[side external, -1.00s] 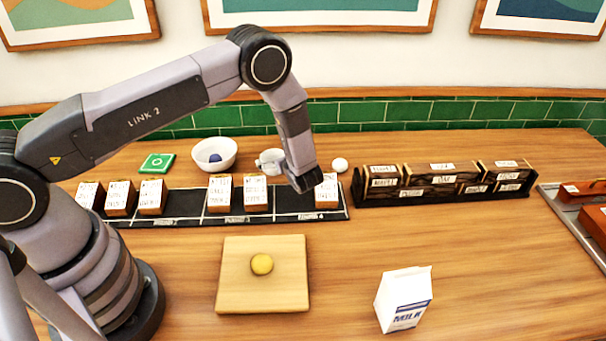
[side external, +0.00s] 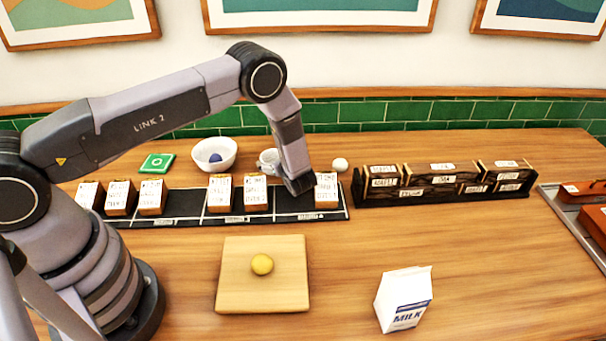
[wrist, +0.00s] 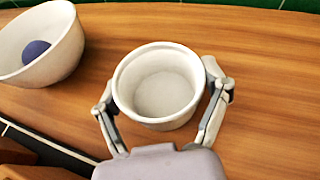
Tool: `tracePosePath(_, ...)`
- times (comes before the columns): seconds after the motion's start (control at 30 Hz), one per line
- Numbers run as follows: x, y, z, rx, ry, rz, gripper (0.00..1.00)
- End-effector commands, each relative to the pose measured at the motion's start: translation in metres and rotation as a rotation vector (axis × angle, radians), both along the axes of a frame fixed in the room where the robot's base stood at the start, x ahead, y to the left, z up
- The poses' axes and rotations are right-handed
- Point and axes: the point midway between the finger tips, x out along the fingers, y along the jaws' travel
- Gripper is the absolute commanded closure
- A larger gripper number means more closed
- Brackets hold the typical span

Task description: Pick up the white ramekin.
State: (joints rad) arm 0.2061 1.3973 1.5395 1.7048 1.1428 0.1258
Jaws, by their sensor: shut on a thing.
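The white ramekin (wrist: 160,88) is a small, empty round cup, upright in the middle of the wrist view. In the side external view the ramekin (side external: 268,157) is partly hidden behind my arm. My gripper (wrist: 164,104) has one finger on each side of the ramekin, and the fingers are shut on its outer wall.
A white bowl (side external: 228,160) with a blue ball (side external: 215,157) stands left of the ramekin. A black tray (side external: 187,206) with several labelled boxes lies in front. A white ball (side external: 340,164) is to the right. A board (side external: 232,290) with a yellow ball and a milk carton (side external: 402,300) stand nearer.

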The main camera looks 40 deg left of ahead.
Motion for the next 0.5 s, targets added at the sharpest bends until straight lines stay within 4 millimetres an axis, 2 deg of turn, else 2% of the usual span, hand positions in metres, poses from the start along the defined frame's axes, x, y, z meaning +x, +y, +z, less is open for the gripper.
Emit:
tracePosePath(0.33, 0.000, 0.000, 0.002, 0.000, -0.001, 0.000, 0.62)
tracePosePath(0.5, 0.001, 0.000, 0.017, 0.000, -0.002, 0.000, 0.62)
